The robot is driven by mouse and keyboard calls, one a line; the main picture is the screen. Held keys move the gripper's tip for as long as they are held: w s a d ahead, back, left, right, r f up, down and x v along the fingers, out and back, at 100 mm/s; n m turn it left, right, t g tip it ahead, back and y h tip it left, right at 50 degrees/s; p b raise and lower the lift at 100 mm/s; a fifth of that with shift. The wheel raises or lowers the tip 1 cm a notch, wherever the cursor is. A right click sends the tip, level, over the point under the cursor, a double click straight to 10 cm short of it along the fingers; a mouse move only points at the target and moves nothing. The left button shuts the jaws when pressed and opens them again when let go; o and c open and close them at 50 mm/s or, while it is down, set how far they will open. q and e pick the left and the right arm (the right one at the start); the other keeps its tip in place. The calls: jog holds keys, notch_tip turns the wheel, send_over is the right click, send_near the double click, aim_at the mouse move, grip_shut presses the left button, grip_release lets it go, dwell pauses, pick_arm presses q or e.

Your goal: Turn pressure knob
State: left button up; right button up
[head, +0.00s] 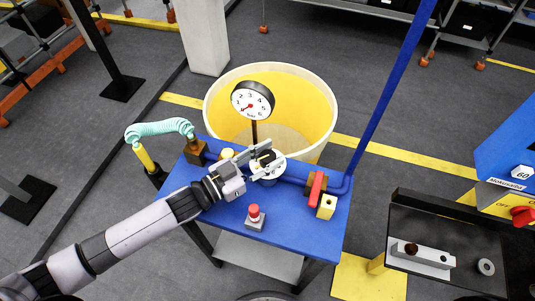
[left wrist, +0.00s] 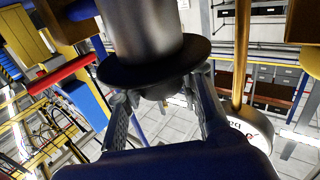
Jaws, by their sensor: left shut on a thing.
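The pressure knob (head: 267,156) is a black round knob on the pipe of the blue bench (head: 215,212). My left gripper (head: 262,165) reaches it from the left, with a finger on each side of it. In the left wrist view the knob (left wrist: 155,70) shows as a dark disc under a grey cylinder, and my left gripper (left wrist: 163,100) is shut on it. The white round pressure gauge (head: 253,99) stands on a stem just behind the knob. Its red needle points to the lower left. The gauge shows partly in the left wrist view (left wrist: 255,125). My right gripper is not in view.
A red push button (head: 254,212) sits in front of the knob, and a red lever (head: 316,188) is to its right. A large yellow tub (head: 324,100) stands behind. A blue post (head: 392,80) rises at the right.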

aim_at(267, 156)
pick_arm(q)
jog(key=o, duration=1.2)
jog(key=shift+r, duration=0.1)
notch_tip(267, 156, up, 10)
jog(key=shift+f, duration=0.1)
dwell(0.3)
